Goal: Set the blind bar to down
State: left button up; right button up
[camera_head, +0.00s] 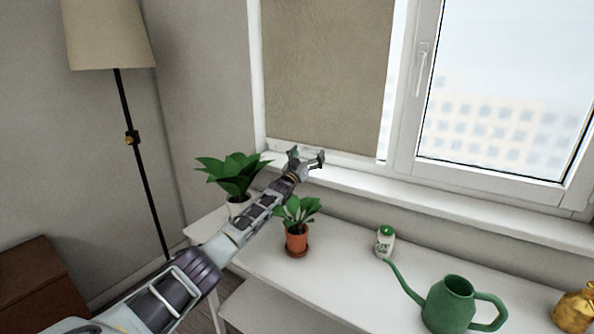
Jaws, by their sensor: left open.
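A beige roller blind (328,70) covers most of the left window pane. Its lower edge hangs close above the white window sill (360,182). A light strip runs along that lower edge; I cannot tell whether it is the blind bar or the window frame. My left gripper (307,156) is open, with its fingers near the lower edge of the blind, and it hides part of that edge. I see nothing between its fingers and cannot tell whether it touches the blind. My right gripper is out of view.
A white table (340,260) under the window holds two potted plants (236,176) (297,238), a small white-and-green container (385,241), a green watering can (450,303) and a gold object (575,308). A floor lamp (135,140) and brown cabinet (40,285) stand left.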

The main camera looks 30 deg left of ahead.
pick_arm(q)
jog(key=d+v, duration=0.1)
jog(key=v, duration=1)
jog(key=shift+s+a, duration=0.2)
jog(key=shift+a, duration=0.3)
dwell(0.4)
dwell(0.7)
